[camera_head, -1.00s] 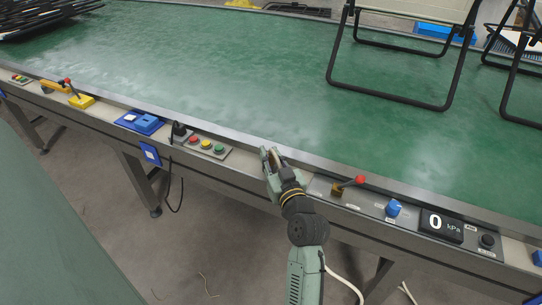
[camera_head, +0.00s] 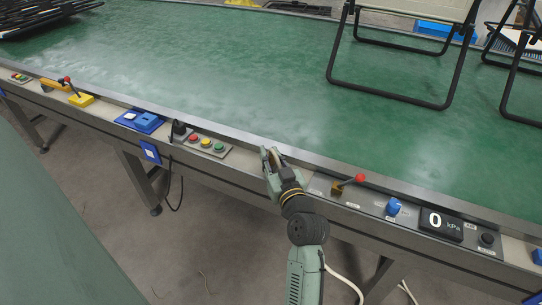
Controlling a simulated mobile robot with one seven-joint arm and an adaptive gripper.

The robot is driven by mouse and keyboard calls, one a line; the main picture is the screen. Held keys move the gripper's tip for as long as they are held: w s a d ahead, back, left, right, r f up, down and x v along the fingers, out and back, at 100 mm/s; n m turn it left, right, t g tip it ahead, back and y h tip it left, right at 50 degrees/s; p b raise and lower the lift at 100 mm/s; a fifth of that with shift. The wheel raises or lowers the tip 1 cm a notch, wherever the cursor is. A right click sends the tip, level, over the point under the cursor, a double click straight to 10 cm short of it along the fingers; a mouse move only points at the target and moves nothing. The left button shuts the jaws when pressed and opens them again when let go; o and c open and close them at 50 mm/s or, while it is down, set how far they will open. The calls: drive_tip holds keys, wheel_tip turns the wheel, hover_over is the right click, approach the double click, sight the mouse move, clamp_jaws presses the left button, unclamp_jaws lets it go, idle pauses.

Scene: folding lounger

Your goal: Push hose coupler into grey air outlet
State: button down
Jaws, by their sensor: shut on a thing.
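My gripper (camera_head: 271,156) is at the front rail of the green table, between the three-button box and the red-handled valve. Its fingers are shut on a small tan piece (camera_head: 276,160), which I take to be the hose coupler; the fingers hide most of it. A pale hose (camera_head: 343,282) hangs below the rail, behind my arm. I cannot make out the grey air outlet; my gripper and arm cover part of the rail. The valve (camera_head: 349,184) with its red-tipped lever sits just right of my gripper, beside a blue knob (camera_head: 393,208) and a gauge (camera_head: 440,224) reading 0 kPa.
A folding frame (camera_head: 395,95) stands on the green table (camera_head: 230,75) at the back right. The table's middle is clear.

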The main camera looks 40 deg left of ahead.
idle(0.4)
drive_tip(key=c, duration=1.4)
unclamp_jaws()
drive_tip(key=v, duration=0.7)
drive_tip(key=shift+s+d, duration=0.2)
drive_tip(key=shift+d, duration=0.05)
